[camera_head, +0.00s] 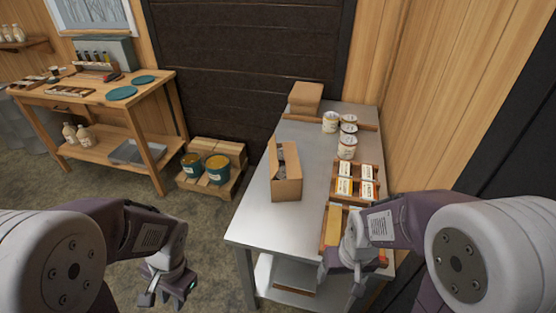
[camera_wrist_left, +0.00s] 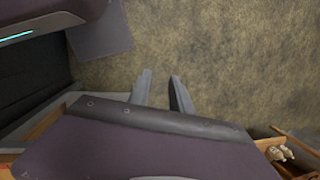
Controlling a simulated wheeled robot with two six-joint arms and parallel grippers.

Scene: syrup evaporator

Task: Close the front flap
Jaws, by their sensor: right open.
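An open cardboard box (camera_head: 288,188) stands on the metal table, with a flap (camera_head: 273,154) upright at its left side. Something inside it shows only in part, and I cannot clearly tell how its front flap lies. My left gripper (camera_head: 160,298) is over the floor, left of the table and apart from the box; its two fingers (camera_wrist_left: 160,88) stand apart and empty in the left wrist view. My right gripper (camera_head: 340,285) is open at the table's near right part, in front of and right of the box, not touching it.
The metal table (camera_head: 255,222) also bears a wooden crate of small packs (camera_head: 345,187), several white tins (camera_head: 347,145) and a closed carton (camera_head: 305,97). Tins stand on a pallet (camera_head: 220,188) on the floor. A wooden workbench (camera_head: 150,90) is at the left.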

